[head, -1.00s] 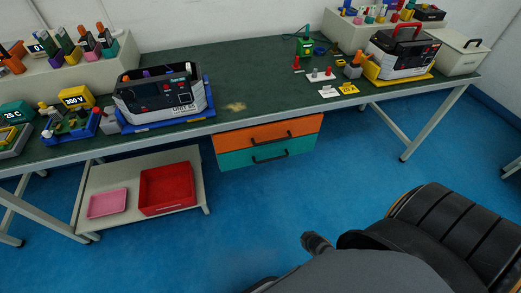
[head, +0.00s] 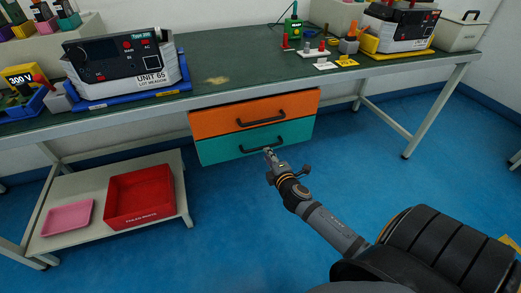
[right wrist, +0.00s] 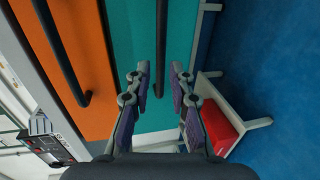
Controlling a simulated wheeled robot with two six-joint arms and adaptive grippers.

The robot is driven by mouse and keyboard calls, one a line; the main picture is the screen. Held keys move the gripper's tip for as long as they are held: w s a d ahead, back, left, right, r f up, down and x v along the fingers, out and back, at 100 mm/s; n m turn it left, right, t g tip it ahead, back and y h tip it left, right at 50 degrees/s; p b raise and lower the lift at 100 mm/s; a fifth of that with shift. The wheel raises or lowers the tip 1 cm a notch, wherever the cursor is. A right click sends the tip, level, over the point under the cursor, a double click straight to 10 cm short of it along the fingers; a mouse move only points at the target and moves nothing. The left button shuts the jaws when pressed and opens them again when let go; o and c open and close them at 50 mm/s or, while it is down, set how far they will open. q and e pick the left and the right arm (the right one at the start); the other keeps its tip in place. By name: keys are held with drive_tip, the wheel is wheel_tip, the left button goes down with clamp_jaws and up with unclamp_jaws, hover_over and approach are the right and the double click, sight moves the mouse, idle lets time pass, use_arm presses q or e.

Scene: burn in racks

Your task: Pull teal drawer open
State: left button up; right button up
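The teal drawer (head: 220,151) hangs under the workbench, below an orange drawer (head: 215,121). Both fronts look flush, one above the other. The teal drawer's dark bar handle (right wrist: 161,35) runs down between my right fingertips in the right wrist view. My right gripper (head: 270,153) is at the handle in the head view. In the right wrist view, the right gripper (right wrist: 160,72) is open, with one finger on each side of the bar and visible gaps. My left gripper is not in view.
The orange drawer's handle (head: 260,119) sits just above. A low shelf with a red bin (head: 140,194) and a pink tray (head: 67,218) stands left of the drawers. The blue floor before the drawers is clear.

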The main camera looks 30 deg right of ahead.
sight(263, 148)
drive_tip(key=x, duration=0.6)
drive_tip(key=shift+w+f+b, duration=0.15)
drive_tip(key=shift+w+b, duration=0.2)
clamp_jaws()
